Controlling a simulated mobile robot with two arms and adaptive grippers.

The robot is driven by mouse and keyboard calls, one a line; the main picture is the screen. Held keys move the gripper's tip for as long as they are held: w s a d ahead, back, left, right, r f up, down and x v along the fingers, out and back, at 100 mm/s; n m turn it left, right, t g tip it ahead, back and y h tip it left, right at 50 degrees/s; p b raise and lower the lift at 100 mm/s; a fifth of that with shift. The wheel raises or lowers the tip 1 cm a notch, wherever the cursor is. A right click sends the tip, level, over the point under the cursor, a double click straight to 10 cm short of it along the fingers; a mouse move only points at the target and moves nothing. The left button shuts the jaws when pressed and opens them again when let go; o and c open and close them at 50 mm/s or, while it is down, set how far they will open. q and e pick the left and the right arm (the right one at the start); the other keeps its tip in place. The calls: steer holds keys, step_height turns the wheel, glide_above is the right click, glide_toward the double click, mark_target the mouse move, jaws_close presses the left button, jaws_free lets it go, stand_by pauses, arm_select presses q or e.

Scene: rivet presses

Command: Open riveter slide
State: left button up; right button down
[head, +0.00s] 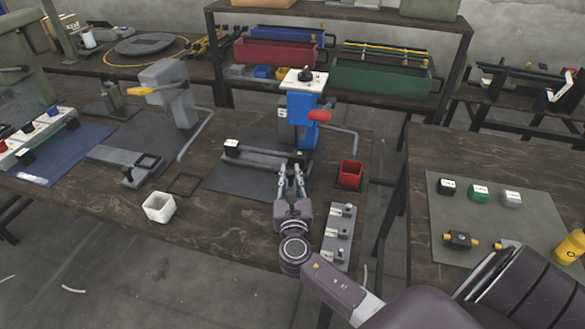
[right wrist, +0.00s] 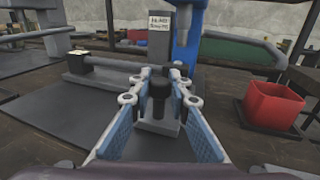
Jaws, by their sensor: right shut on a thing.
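The blue riveter (head: 301,118) with a red handle (head: 319,115) stands on the wooden table on a dark mat. Its grey slide base (head: 262,157) runs to the left at the foot of the press. My right gripper (head: 290,170) is low at the front of the press base. In the right wrist view my gripper (right wrist: 159,78) has its blue-padded fingers on both sides of a black knob (right wrist: 160,98) on a grey block, and is shut on it. The knob is hidden by the fingers in the head view. My left gripper is not in view.
A red bin (head: 350,173) stands close to the right of the gripper. A grey plate with several clamps (head: 340,237) lies to the right of my wrist. A grey riveter (head: 172,92) and a white bin (head: 159,207) are to the left.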

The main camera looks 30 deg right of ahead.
steer(key=s+a, duration=0.3)
steer(key=s+a+p, duration=0.1)
steer(key=s+a, duration=0.2)
steer(key=a, duration=0.1)
steer(key=shift+s+a, duration=0.2)
steer(key=shift+a, duration=0.05)
steer(key=shift+s+a+f, duration=0.1)
steer(key=shift+s+a, duration=0.3)
steer(key=shift+a, duration=0.1)
steer(key=c, duration=1.8)
jaws_free()
steer(key=shift+d, duration=0.1)
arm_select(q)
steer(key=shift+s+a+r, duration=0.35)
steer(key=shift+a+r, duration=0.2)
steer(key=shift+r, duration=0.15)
arm_select(e)
steer(key=v, duration=1.2)
